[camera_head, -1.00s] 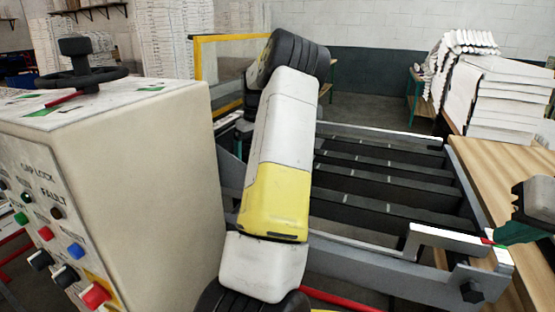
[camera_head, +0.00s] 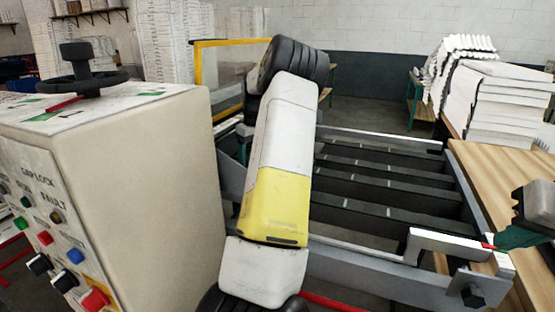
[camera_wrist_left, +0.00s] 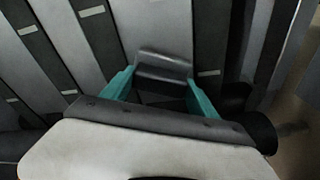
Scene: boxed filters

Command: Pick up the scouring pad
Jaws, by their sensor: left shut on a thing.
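In the left wrist view my left gripper (camera_wrist_left: 160,92) has its two teal fingers on either side of a dark grey slab (camera_wrist_left: 163,66), which looks like the scouring pad. The slab is held between the fingertips above grey slats. In the head view my left arm's white and yellow links cross the middle, and its gripper is not visible there. My right gripper (camera_head: 508,238) is at the right edge, teal fingers seen side-on and partly cut off, near the frame's corner. I cannot tell whether it is open.
A slatted grey metal frame (camera_head: 375,162) lies behind my left arm. A beige control cabinet (camera_head: 160,190) with buttons and a handwheel (camera_head: 82,78) stands at left. A wooden table (camera_head: 485,175) with stacked white filters (camera_head: 500,105) is at right.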

